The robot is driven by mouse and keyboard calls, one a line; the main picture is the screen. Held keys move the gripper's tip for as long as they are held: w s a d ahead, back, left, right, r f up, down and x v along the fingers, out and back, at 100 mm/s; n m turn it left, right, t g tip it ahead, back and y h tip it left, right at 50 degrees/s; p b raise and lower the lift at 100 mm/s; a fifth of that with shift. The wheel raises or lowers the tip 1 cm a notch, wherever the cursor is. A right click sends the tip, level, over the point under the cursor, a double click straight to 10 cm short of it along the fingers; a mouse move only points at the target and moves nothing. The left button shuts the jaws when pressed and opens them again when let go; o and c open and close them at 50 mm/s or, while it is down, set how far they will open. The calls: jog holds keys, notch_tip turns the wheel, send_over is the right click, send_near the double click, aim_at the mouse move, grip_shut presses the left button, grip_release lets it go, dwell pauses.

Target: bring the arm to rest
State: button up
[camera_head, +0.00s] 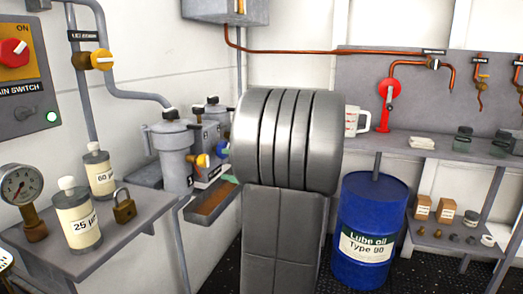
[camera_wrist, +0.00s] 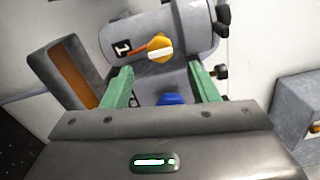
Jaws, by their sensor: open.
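In the wrist view my gripper (camera_wrist: 162,86) is open, its two green fingers apart with nothing held between them. Beyond the fingers is a grey filter housing (camera_wrist: 125,40) marked 1, with a yellow valve knob (camera_wrist: 159,47). A small blue part (camera_wrist: 170,99) shows between the fingers; I cannot tell whether it touches them. In the head view my arm fills the middle and hides most of my gripper. The filter housing (camera_head: 176,160) and a yellow valve knob (camera_head: 203,160) show just left of my arm.
An orange-bottomed tray (camera_head: 212,203) lies below the housings. At left a shelf (camera_head: 130,232) holds two filter bottles, a padlock (camera_head: 124,206) and a gauge (camera_head: 22,186).

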aim_at(208, 161)
jog(key=b+x, duration=0.1)
jog(key=x, duration=0.6)
jog(key=shift+w+a, duration=0.1)
jog(key=shift+a, duration=0.15)
jog(key=shift+d, duration=0.1)
